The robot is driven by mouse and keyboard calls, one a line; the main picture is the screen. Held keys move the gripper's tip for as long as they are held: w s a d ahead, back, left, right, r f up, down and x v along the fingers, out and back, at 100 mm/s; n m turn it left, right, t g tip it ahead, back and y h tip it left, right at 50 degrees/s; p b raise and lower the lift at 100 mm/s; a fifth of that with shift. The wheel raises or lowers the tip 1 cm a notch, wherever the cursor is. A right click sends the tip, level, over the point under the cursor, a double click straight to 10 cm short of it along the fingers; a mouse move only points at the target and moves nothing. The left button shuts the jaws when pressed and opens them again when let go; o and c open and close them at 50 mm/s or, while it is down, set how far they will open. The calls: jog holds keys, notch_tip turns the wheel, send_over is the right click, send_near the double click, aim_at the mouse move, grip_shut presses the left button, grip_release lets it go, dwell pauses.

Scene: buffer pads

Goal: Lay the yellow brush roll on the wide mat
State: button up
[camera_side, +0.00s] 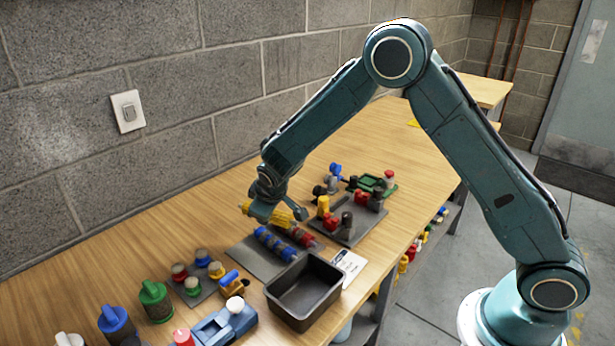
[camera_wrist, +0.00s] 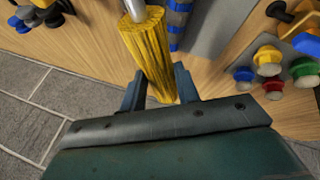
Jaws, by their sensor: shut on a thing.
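The yellow brush roll (camera_side: 283,214) is in the jaws of my gripper (camera_side: 272,214), above the table. In the wrist view the yellow roll (camera_wrist: 152,55) runs lengthwise between the two fingers of my gripper (camera_wrist: 160,90), with a pale metal end at the top. A wide grey mat (camera_side: 250,262) lies below and in front of the held roll in the side view. A blue roll (camera_side: 275,243) and a red roll (camera_side: 300,235) lie on it. The wrist view shows part of this mat (camera_wrist: 212,28) and the blue roll (camera_wrist: 179,22). The held roll appears clear of the mat.
An empty dark bin (camera_side: 304,312) stands in front of the mat, with a white card (camera_side: 348,265) beside it. A dark plate (camera_side: 352,222) with several coloured knobs is to the right. A small mat with several round pads (camera_side: 200,256) is at the left.

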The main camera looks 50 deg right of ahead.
jog(key=s+a+m+g+h, duration=0.1)
jog(key=a+m, duration=0.2)
jog(key=a, duration=0.3)
jog(key=shift+s+a+f, duration=0.15)
jog(key=shift+s+f, duration=0.05)
jog(key=shift+s, duration=0.05)
jog(key=shift+f, duration=0.1)
jog(key=shift+f, duration=3.2)
jog(key=shift+f, duration=1.1)
jog(key=o, duration=1)
jog(key=shift+o, duration=0.6)
jog(key=shift+a+f, duration=0.1)
jog(key=shift+a, duration=0.05)
